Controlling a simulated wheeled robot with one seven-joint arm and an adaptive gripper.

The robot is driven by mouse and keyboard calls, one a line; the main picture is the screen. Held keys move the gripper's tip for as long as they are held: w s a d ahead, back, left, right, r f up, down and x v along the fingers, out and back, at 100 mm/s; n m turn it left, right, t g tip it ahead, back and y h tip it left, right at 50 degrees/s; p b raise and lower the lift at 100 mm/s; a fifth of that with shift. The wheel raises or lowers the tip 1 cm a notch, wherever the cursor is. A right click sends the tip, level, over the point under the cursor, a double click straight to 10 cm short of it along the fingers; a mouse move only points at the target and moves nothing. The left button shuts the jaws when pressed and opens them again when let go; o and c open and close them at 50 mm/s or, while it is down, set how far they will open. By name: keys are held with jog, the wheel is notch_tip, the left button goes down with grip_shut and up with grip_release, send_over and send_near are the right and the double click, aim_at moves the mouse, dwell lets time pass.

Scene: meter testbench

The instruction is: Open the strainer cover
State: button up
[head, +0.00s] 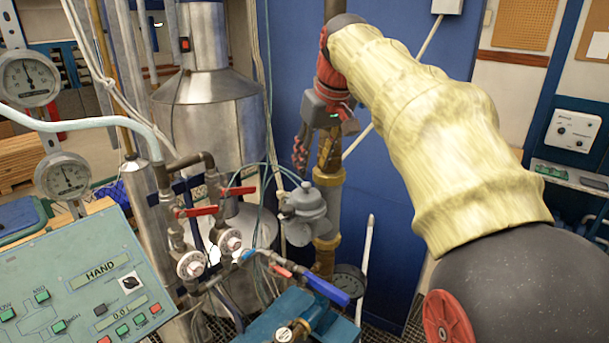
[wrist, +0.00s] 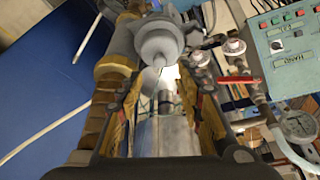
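A grey round domed part (head: 307,203), which looks like the strainer cover, sits on the side of the vertical brass and grey pipe at the centre. In the wrist view the same grey cover (wrist: 158,42) is at the top middle, beyond the fingertips. My gripper (head: 314,165) points down just above the cover in the head view. In the wrist view my gripper (wrist: 161,95) has its fingers apart, with nothing held between them. Whether a fingertip touches the cover cannot be told.
Red-handled valves (head: 238,190) and white round meters (head: 190,265) stand to the left. A green control panel (head: 85,285) is at lower left. A blue-handled valve (head: 327,288) is below. A large metal tank (head: 208,110) stands behind. A blue wall panel (head: 385,240) is at right.

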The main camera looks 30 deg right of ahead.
aim_at(306, 184)
jog(key=x, duration=0.6)
jog(key=shift+w+f, duration=0.1)
jog(key=shift+f, duration=0.1)
jog(key=shift+c, duration=0.9)
jog(key=c, duration=0.8)
